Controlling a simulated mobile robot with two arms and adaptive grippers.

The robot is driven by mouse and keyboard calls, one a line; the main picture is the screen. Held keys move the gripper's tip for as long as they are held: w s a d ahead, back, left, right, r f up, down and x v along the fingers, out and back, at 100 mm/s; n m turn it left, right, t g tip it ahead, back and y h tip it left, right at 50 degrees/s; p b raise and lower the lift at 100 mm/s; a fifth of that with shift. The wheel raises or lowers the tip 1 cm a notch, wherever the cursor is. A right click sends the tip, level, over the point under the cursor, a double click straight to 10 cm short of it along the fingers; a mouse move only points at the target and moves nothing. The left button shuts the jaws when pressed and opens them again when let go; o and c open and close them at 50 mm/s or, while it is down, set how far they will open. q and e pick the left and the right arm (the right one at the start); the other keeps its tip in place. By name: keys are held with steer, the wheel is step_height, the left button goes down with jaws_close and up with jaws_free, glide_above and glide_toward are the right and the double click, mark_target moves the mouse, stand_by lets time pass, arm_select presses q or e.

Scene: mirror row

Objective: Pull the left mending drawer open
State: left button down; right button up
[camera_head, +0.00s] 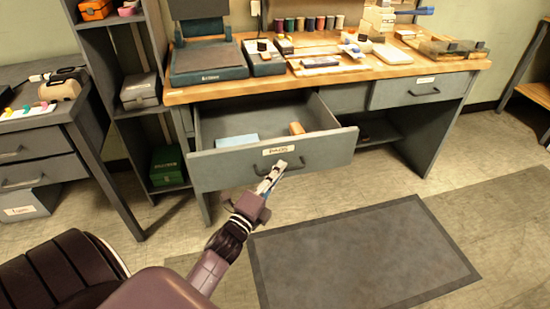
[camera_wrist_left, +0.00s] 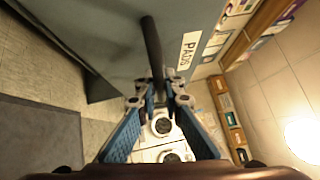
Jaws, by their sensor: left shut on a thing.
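The left mending drawer (camera_head: 225,168) is a grey drawer under the wooden workbench. It stands well out from the bench, and its inside shows. A light blue flat item (camera_head: 237,141) and a small orange-brown item (camera_head: 297,128) lie in it. My left gripper (camera_head: 271,176) is at the middle of the drawer front, shut on the dark bar handle (camera_wrist_left: 151,45). In the left wrist view the gripper's fingertips (camera_wrist_left: 160,92) close around the bar, beside a white label (camera_wrist_left: 189,50) reading "PADS". My right gripper is not in view.
The workbench top (camera_head: 300,82) holds a teal machine (camera_head: 208,62), thread spools and small tools. A right drawer (camera_head: 418,90) is shut. A shelf unit (camera_head: 140,125) and a grey side desk (camera_head: 40,150) stand at left. A dark floor mat (camera_head: 365,255) lies in front, with clear floor around.

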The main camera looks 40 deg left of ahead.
arm_select(q)
steer(key=shift+s+d, duration=0.7)
steer(key=shift+d, duration=0.1)
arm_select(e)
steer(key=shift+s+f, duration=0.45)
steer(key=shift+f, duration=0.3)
arm_select(q)
steer(key=c, duration=2.1)
jaws_free()
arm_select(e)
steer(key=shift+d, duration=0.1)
arm_select(q)
steer(key=s, duration=0.4)
steer(key=s+f, duration=0.1)
steer(key=s, duration=0.7)
steer(key=shift+d+f, duration=0.3)
steer(key=shift+d, duration=0.1)
steer(key=shift+w, duration=0.1)
